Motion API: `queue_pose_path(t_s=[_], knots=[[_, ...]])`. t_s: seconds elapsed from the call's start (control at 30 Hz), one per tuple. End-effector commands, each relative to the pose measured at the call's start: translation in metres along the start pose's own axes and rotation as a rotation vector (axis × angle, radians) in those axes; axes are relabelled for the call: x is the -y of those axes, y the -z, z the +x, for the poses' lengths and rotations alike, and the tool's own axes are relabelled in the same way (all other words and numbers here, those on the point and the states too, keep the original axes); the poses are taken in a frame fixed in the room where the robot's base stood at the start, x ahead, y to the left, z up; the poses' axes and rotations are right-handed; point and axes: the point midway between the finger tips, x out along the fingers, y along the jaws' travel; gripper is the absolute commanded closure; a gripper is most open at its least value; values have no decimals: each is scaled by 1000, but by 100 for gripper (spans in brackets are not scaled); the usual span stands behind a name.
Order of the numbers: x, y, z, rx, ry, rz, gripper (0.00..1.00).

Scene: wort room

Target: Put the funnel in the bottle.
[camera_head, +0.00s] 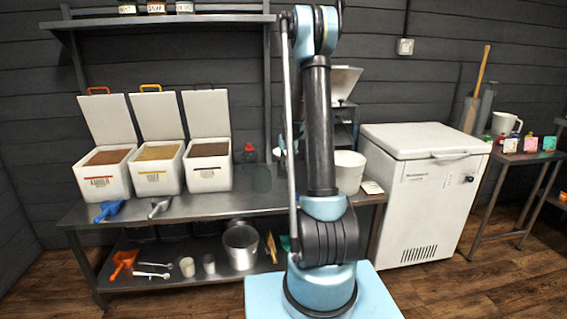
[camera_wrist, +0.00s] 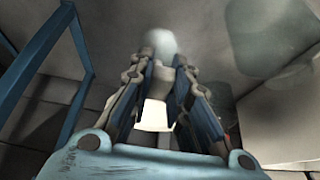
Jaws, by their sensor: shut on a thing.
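My gripper (camera_wrist: 166,72) shows only in the wrist view, where its two fingers close on a pale, rounded, blurred thing, which I take to be the funnel (camera_wrist: 163,44). Its full shape and lower part are hidden by the fingers. In the head view my arm stands in front of the middle of the bench and hides the gripper and what it holds. I cannot make out the bottle for sure. A large, faint greenish see-through shape (camera_wrist: 270,42) at the upper right of the wrist view may be glass.
A steel bench (camera_head: 160,228) holds three open white bins (camera_head: 159,172), a blue scoop (camera_head: 108,210), a metal scoop (camera_head: 160,207), a small red-topped item (camera_head: 249,153) and a white bucket (camera_head: 348,172). A metal pot (camera_head: 240,247) sits below. A white chest freezer (camera_head: 415,205) stands right.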

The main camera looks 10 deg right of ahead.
Motion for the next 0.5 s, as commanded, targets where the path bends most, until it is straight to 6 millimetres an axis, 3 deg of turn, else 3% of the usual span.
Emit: queue_pose_path(t_s=[0.5], knots=[[0, 14, -30, 0, 0, 0, 100]])
